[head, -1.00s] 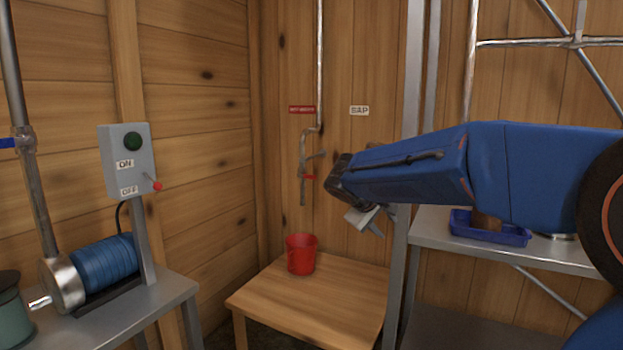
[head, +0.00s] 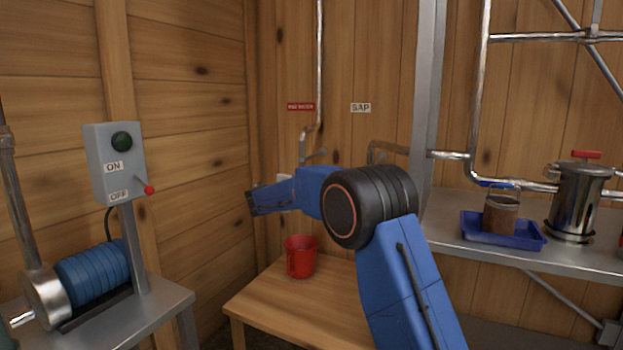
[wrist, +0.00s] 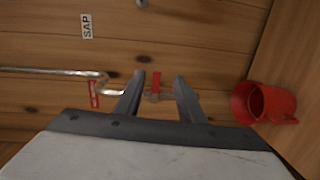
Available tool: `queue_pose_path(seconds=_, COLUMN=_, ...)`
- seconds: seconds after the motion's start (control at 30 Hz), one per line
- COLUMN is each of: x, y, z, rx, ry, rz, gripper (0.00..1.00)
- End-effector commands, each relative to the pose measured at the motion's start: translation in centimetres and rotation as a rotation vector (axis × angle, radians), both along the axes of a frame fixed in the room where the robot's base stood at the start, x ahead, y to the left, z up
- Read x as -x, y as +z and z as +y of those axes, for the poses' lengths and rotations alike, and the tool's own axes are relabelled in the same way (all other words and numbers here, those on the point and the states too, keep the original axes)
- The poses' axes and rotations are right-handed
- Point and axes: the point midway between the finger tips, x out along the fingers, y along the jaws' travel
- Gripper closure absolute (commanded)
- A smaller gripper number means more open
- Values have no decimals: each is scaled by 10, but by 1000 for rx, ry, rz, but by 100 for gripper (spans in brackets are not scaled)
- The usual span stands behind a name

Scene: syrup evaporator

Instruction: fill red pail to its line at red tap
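The red pail (head: 301,262) stands upright on the wooden table below the wall tap. In the wrist view the pail (wrist: 252,98) is at the right with its mouth showing; I cannot make out a line or any liquid in it. The tap's red handle (wrist: 156,80) shows in the wrist view between the fingers of my gripper (wrist: 159,79). The gripper is open, and the fingers do not visibly touch the handle. In the head view my arm hides the tap's lower part and most of the gripper. No stream shows.
A red sign (head: 300,106) hangs above the tap pipe, with a SAP sign (head: 361,107) to its right. The wooden table (head: 285,300) is bare around the pail. An ON/OFF box (head: 117,162) stands left. A blue tray (head: 475,231) and metal canister (head: 577,200) occupy the right shelf.

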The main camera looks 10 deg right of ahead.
Motion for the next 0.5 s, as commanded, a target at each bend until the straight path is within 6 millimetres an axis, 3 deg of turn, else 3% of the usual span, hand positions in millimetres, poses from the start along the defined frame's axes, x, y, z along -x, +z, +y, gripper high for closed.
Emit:
queue_pose_path(seconds=0.1, x=-23, y=-9, z=27, rx=47, ry=34, rz=-25, gripper=64)
queue_pose_path(seconds=0.23, x=-35, y=-13, z=41, rx=75, ry=55, rz=-43, gripper=64)
queue_pose_path(seconds=0.5, x=-52, y=-14, z=35, rx=83, ry=60, rz=-49, gripper=64)
